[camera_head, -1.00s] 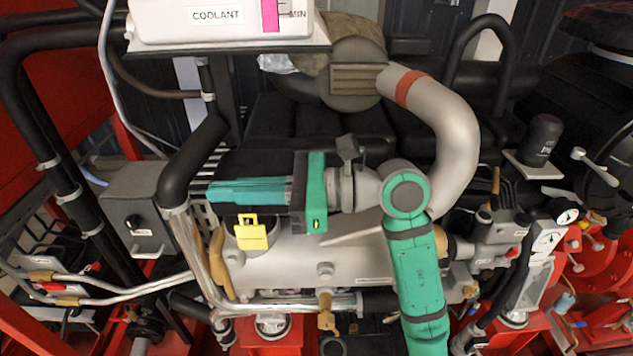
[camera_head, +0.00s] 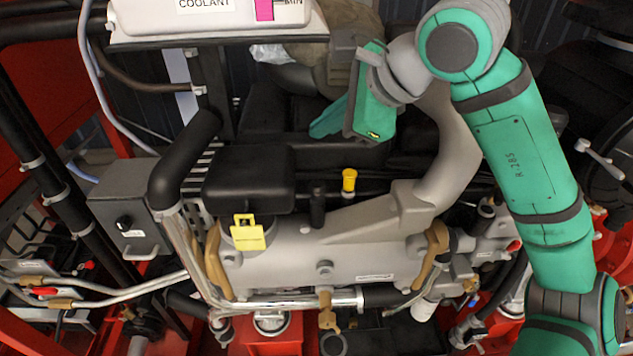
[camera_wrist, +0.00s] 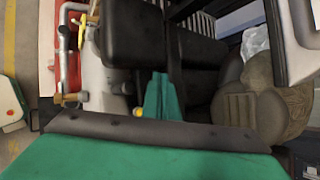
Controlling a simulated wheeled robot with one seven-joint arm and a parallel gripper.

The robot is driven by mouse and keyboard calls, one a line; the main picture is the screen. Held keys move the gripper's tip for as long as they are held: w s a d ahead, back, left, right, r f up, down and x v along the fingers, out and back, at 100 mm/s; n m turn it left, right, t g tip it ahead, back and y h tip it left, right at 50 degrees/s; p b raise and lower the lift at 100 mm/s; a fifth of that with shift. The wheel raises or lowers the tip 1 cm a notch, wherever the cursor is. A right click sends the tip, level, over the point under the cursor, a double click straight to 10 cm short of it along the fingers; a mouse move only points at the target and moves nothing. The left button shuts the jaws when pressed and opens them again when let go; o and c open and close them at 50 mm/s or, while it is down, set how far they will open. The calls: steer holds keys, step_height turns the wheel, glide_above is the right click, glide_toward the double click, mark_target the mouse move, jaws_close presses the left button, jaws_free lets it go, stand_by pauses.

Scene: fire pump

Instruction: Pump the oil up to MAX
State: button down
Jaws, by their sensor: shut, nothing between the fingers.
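My gripper (camera_head: 322,126) is shut and empty, its teal fingers pointing down and left above the back of the engine. In the wrist view the closed fingers (camera_wrist: 160,95) point at the dark engine parts. A yellow-topped cap (camera_head: 349,180) stands on the engine just below and right of the fingers, apart from them; a yellow spot (camera_wrist: 137,112) shows beside the fingers in the wrist view. A yellow tag-like piece (camera_head: 247,232) hangs at the front of the black box. No oil scale or MAX mark is readable; my arm covers much of the right side.
A white coolant tank (camera_head: 215,22) with a pink level strip and MIN mark stands at the upper left. A grey pipe (camera_head: 457,150) curves behind my arm. A grey switch box (camera_head: 128,222) is at left. A metal handle (camera_head: 597,150) stands at the right.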

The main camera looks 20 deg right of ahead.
glide_toward(315, 182)
steer(key=shift+w+a+f, duration=0.35)
steer(key=shift+w, duration=0.45)
steer(key=shift+w+a+f, duration=0.35)
steer(key=shift+w+f, duration=0.05)
steer(key=shift+w, duration=0.4)
steer(key=shift+w+a+f, duration=0.35)
steer(key=shift+w+a, duration=0.05)
steer(key=shift+w, duration=0.4)
steer(key=shift+f, duration=1.45)
stand_by(1.6)
stand_by(0.3)
steer(key=shift+r, duration=1.45)
steer(key=shift+r, duration=2.5)
